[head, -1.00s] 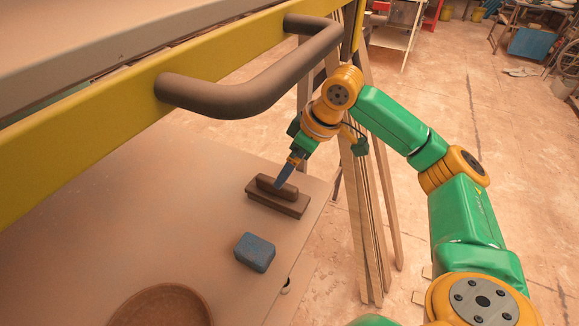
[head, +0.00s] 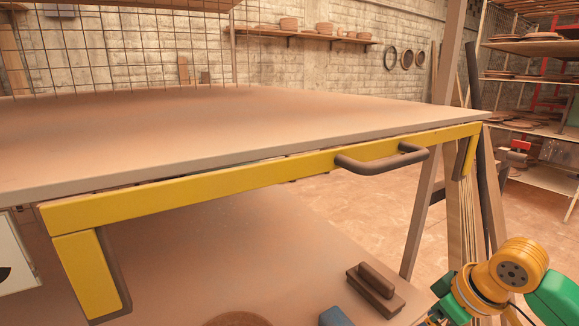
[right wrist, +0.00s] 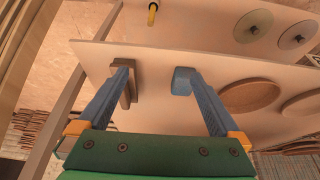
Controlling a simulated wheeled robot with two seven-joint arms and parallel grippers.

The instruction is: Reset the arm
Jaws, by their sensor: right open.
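My right arm (head: 500,275) comes in at the lower right of the head view, with its gripper mostly cut off by the bottom edge. In the right wrist view my right gripper (right wrist: 153,80) is open, its two blue fingers apart with nothing held between them. A brown block with a raised grip (head: 375,289) lies on the lower board near the arm; in the right wrist view it (right wrist: 130,86) shows by the left fingertip. A blue block (head: 335,316) is cut off at the bottom edge; it (right wrist: 181,84) shows by the right fingertip. My left gripper is not in view.
A yellow frame bar (head: 200,191) with a grey handle (head: 382,163) runs along the edge of the upper board (head: 230,125). Wooden strips (head: 462,220) lean at the right. Two round brown dishes (right wrist: 250,95) lie on the lower board. Shelves stand behind.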

